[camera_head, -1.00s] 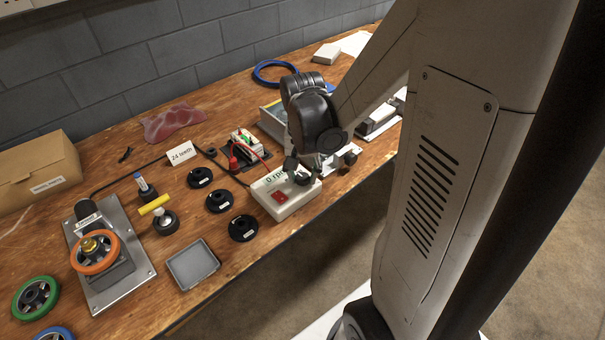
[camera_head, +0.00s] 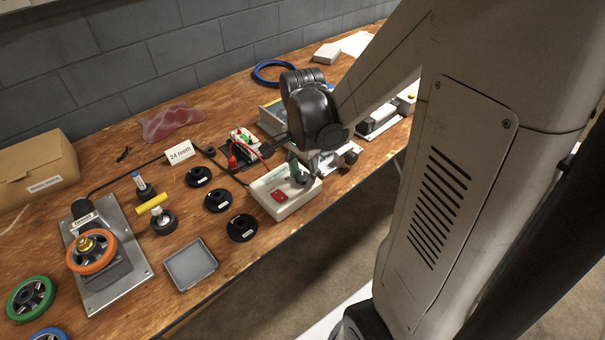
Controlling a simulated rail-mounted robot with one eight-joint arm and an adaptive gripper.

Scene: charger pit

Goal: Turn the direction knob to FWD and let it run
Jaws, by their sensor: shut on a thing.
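The white control box (camera_head: 270,207) sits at the table's front edge, with a red rocker switch (camera_head: 280,195) on its top. My gripper (camera_head: 303,179) points down onto the right part of this box. It is shut on the small dark direction knob there, which its fingers mostly hide. The knob's pointer and the FWD mark cannot be read. The box's display is largely covered by the gripper. The motor rig with an orange wheel (camera_head: 91,251) stands on a metal plate (camera_head: 134,270) at the left; I cannot tell whether the wheel turns.
Black discs (camera_head: 242,228), a grey tray (camera_head: 190,264) and a yellow-handled tool (camera_head: 152,204) lie left of the box. Red wires and a small terminal board (camera_head: 243,140) are just behind the box.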

